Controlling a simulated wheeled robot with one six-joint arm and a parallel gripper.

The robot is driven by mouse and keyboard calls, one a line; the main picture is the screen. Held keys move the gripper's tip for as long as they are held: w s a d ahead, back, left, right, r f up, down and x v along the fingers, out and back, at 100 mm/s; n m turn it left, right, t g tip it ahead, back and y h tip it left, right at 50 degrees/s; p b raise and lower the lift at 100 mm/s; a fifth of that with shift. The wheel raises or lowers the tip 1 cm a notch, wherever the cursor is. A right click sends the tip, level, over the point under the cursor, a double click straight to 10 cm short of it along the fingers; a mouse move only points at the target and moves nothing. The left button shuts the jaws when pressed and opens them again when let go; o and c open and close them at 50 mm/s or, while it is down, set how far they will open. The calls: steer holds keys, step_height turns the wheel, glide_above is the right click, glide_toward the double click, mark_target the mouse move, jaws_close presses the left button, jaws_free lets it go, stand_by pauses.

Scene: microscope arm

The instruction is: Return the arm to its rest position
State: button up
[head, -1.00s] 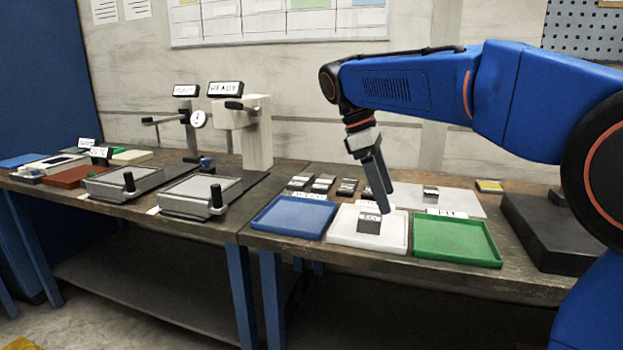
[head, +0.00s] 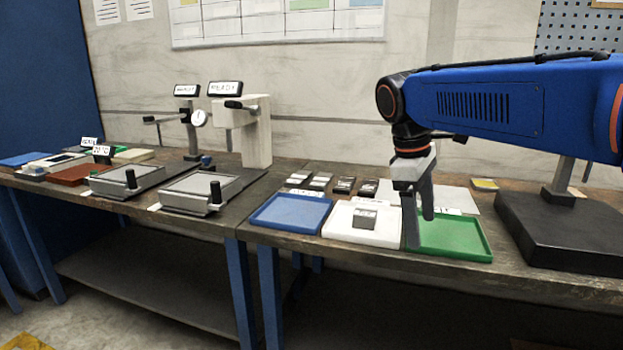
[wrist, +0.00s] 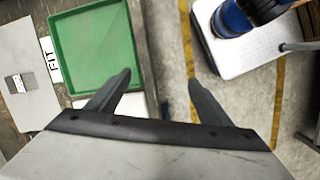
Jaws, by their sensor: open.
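My arm (head: 490,100) is blue and reaches in from the right in the head view. My gripper (head: 420,232) points down, open, in front of the gap between the white tray and the green tray. In the wrist view my gripper's fingers (wrist: 160,88) are spread with nothing between them. The green tray (head: 462,250) is empty. The white tray (head: 345,236) holds a small dark grey block (head: 364,218) with a light label. Part of the white tray and the label by the green tray are hidden behind my gripper.
A blue tray (head: 285,230) stands left of the white one. Several small blocks (head: 343,185) lie behind the trays. A black base (head: 560,235) with a post stands at the right. Two measuring stands (head: 255,140) and crank-handled fixtures (head: 195,200) occupy the left bench.

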steer(key=s+d+f+m+t+y, duration=0.1)
steer(key=s+d+f+m+t, duration=0.1)
steer(key=s+f+m, duration=0.3)
steer(key=s+d+f+m+t+y, duration=0.1)
steer(key=s+d+f+m, duration=0.3)
steer(key=s+f, duration=0.8)
steer(key=shift+s+d+f+m+t+y, duration=0.3)
steer(key=shift+s+f+m+t, duration=0.1)
steer(key=shift+s+m+t, duration=0.55)
